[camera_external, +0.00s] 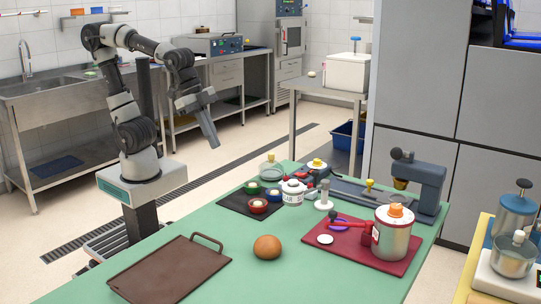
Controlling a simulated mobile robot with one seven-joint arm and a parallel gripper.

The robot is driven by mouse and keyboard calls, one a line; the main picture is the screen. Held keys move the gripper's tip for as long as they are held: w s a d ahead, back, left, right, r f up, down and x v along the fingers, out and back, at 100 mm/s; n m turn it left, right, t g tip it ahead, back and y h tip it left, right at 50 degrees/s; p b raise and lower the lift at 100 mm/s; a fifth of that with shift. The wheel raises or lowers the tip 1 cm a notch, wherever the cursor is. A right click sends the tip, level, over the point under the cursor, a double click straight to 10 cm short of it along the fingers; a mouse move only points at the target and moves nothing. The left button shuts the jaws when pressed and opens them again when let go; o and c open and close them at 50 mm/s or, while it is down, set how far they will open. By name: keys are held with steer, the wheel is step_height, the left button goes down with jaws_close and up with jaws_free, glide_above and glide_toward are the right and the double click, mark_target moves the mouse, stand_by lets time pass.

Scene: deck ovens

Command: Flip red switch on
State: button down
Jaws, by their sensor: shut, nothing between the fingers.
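I cannot pick out a red switch for certain. Small red and yellow parts show at the far side of the green table, on a dark red-and-black item (318,166), too small to tell as a switch. A metal appliance (214,45) with a dark blue control panel and small knobs stands on the back counter; its knob colours are unclear. My gripper (213,145) is shut and empty. It points down in the air beyond the green table's far left edge, apart from everything.
The green table (330,275) holds a brown tray (172,270), a round brown ball (267,247), a dark mat with small bowls, a white jar (293,192), a red tray (395,265) with a canister (391,235), and a blue-grey machine (428,183). The table's front right is clear.

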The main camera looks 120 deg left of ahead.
steer(key=w+a+r+p, duration=0.3)
steer(key=w+a+p, duration=0.5)
steer(key=a, duration=0.4)
steer(key=p, duration=0.3)
glide_above(300, 174)
steer(key=s, duration=0.5)
step_height(300, 174, down, 2)
steer(key=shift+w+d+f+g+h, duration=0.1)
steer(key=shift+f+g+h, duration=0.1)
steer(key=shift+g+h, duration=0.15)
steer(key=b+x, duration=0.1)
steer(key=x, duration=1.3)
